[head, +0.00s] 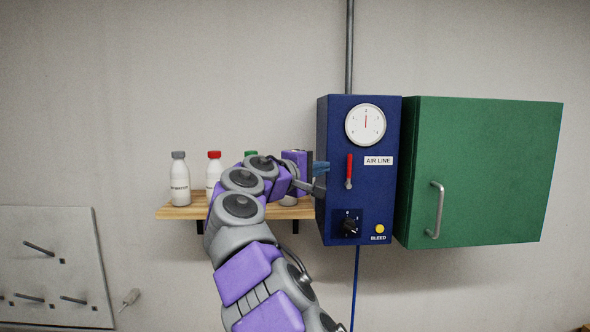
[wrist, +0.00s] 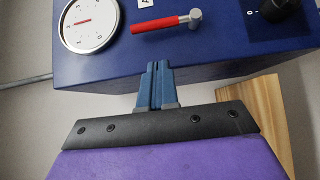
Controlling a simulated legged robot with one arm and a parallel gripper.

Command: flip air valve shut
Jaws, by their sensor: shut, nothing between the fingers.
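The air valve is a red lever (head: 349,166) on the front of a blue box (head: 388,215), beside the "AIR LINE" label. Its handle points straight up from a grey pivot at its lower end. In the wrist view the red lever (wrist: 160,23) lies sideways, with its pivot at the right. My gripper (head: 322,168) is at the box's left edge, left of the lever. Its blue fingers (wrist: 158,75) are shut together and empty. The wrist view shows a gap between the fingertips and the lever.
A gauge (head: 365,125) sits above the lever; a black knob (head: 350,226) and yellow bleed button (head: 380,229) sit below. A green cabinet (head: 485,170) adjoins at right. A wooden shelf (head: 180,212) with bottles (head: 180,180) is behind my arm at left.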

